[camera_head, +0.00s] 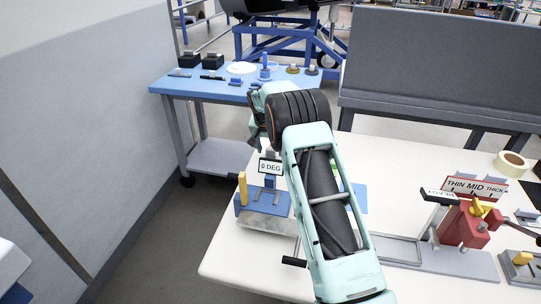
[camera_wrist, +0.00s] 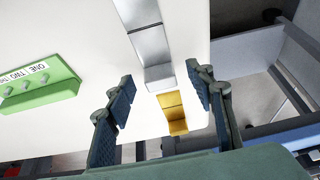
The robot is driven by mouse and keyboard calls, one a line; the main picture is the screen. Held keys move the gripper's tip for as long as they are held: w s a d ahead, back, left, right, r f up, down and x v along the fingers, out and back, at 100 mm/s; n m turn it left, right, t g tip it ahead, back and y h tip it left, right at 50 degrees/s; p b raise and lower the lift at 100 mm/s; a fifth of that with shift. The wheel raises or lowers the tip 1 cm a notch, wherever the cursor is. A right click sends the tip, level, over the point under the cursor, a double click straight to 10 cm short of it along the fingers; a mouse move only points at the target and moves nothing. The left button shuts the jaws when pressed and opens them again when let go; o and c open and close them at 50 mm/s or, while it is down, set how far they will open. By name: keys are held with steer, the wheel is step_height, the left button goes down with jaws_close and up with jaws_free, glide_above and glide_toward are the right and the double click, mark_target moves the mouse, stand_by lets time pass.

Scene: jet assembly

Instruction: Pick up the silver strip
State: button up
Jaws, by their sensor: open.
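In the wrist view, a silver strip (camera_wrist: 152,45) lies on the white table (camera_wrist: 85,30), close to its right edge. It appears as grey sections in a line, with a yellow piece (camera_wrist: 173,113) at the near end. My gripper (camera_wrist: 161,78) is open. Its left and right blue-padded fingers stand apart on either side of the strip's near end, with nothing held. I cannot tell how far the fingers are above the table. In the head view my arm hides the strip, and I cannot make out the fingertips.
A green block (camera_wrist: 40,85) with a number label lies left of my gripper. In the head view, a blue fixture (camera_head: 263,203) with a "0 DEG" sign and a red device (camera_head: 465,225) stand on the white table. A blue table (camera_head: 215,88) with small parts is behind.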

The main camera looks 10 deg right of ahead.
mark_target(270, 151)
steer(key=shift+w+d+f, duration=0.15)
steer(key=shift+w+f, duration=0.1)
steer(key=shift+f, duration=0.35)
steer(key=shift+c, duration=0.5)
steer(key=c, duration=1)
steer(key=shift+r+p, duration=0.4)
steer(key=shift+r, duration=4.65)
